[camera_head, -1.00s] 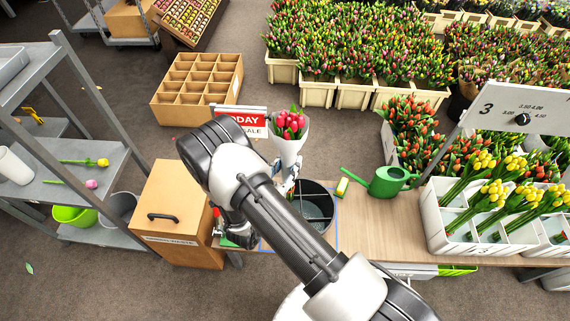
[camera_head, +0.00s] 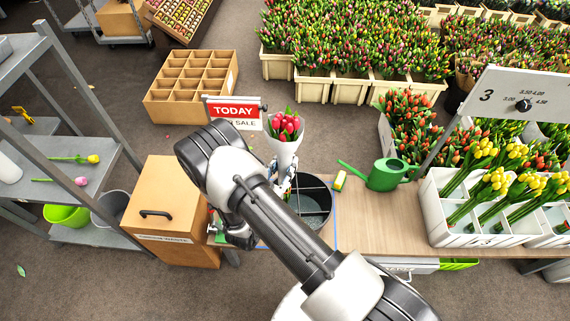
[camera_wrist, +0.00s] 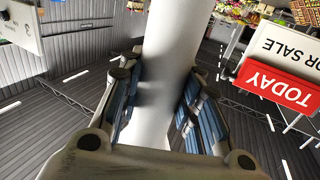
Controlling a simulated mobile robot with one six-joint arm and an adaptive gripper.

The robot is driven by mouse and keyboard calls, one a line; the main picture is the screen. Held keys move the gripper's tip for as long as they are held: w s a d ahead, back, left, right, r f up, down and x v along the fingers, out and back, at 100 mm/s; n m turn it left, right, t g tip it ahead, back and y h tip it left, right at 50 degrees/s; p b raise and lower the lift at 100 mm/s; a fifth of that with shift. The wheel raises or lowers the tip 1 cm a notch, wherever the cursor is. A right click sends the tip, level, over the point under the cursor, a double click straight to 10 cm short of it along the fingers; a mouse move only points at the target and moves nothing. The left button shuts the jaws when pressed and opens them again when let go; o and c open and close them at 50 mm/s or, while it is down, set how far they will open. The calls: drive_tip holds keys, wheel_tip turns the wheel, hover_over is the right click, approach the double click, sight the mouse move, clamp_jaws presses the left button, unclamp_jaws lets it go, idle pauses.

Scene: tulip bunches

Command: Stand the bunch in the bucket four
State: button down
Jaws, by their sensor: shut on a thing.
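A bunch of pink-red tulips in a white paper wrap (camera_head: 285,148) stands upright in my gripper (camera_head: 285,184). In the wrist view my gripper (camera_wrist: 158,95) is shut around the white wrap (camera_wrist: 168,35), with blue-padded fingers on both sides. A dark round bucket (camera_head: 318,214) with an inner divider stands on the table, just right of and below the bunch. My arm hides its left and lower part. No bucket number is readable.
A red "TODAY" sale sign (camera_head: 233,111) stands close behind and left of the bunch. A white crate of yellow tulips (camera_head: 437,231) stands further right. Bare tabletop lies between.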

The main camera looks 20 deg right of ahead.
drive_tip(key=shift+f+b, duration=2.7)
drive_tip(key=shift+f, duration=5.75)
drive_tip(key=shift+f, duration=0.4)
drive_tip(key=c, duration=1.1)
unclamp_jaws()
drive_tip(key=shift+o, duration=0.5)
drive_tip(key=o, duration=0.6)
drive_tip(key=shift+c, duration=0.2)
